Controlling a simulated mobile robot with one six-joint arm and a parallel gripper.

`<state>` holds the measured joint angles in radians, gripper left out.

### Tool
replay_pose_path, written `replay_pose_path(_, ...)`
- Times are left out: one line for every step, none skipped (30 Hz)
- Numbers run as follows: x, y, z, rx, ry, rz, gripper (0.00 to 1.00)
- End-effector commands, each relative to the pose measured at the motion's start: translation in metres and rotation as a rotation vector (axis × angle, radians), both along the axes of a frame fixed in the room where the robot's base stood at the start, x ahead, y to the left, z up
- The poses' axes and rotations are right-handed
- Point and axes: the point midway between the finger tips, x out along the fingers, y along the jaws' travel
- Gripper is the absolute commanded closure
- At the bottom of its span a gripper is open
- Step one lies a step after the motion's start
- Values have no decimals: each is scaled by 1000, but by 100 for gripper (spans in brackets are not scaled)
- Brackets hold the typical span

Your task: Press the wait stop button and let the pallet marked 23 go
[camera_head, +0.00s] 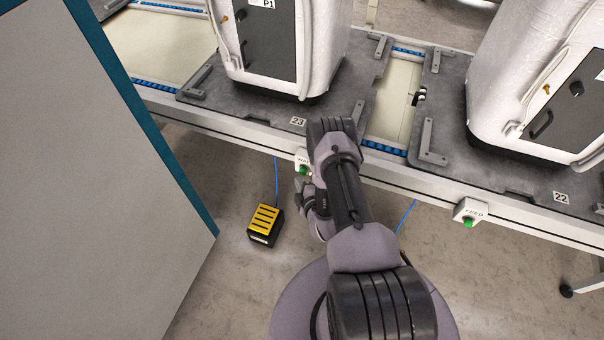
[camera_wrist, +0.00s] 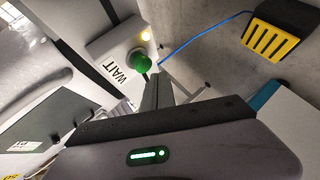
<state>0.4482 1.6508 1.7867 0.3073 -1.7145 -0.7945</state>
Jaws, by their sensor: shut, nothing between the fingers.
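The WAIT box (camera_head: 301,158) is on the conveyor's front rail, partly hidden by my arm, with a green button (camera_head: 302,169) on it. In the wrist view the WAIT box (camera_wrist: 112,48) shows its green button (camera_wrist: 138,62) and a lit yellow lamp. My gripper (camera_wrist: 158,90) is shut and empty, its tips close to the button; I cannot tell whether they touch it. In the head view my gripper (camera_head: 301,188) is just below the box. The grey pallet marked 23 (camera_head: 250,108) sits on the conveyor above the box, carrying a white machine.
The pallet marked 22 (camera_head: 435,130), with another white machine, stands to the right beyond a gap. A FEED box (camera_head: 471,209) with a green button is on the rail at right. A yellow-black pedal (camera_head: 264,224) lies on the floor. A large grey cabinet (camera_head: 85,190) fills the left.

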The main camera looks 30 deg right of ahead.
Motion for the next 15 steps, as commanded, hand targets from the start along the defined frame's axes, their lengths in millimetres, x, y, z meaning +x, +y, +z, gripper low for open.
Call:
replay_pose_path(0,0,0,0,0,0,100)
replay_pose_path(0,0,0,0,0,0,100)
replay_pose_path(0,0,0,0,0,0,100)
replay_pose_path(0,0,0,0,0,0,100)
replay_pose_path(0,0,0,0,0,0,100)
replay_pose_path(0,0,0,0,0,0,100)
replay_pose_path(0,0,0,0,0,0,100)
replay_pose_path(0,0,0,0,0,0,100)
replay_pose_path(0,0,0,0,0,0,100)
replay_pose_path(0,0,0,0,0,0,100)
replay_pose_path(0,0,0,0,0,0,100)
replay_pose_path(1,-1,0,0,-1,0,100)
replay_pose_path(2,-2,0,0,-1,0,100)
replay_pose_path(2,-3,0,0,-1,0,100)
replay_pose_path(4,-4,0,0,-1,0,100)
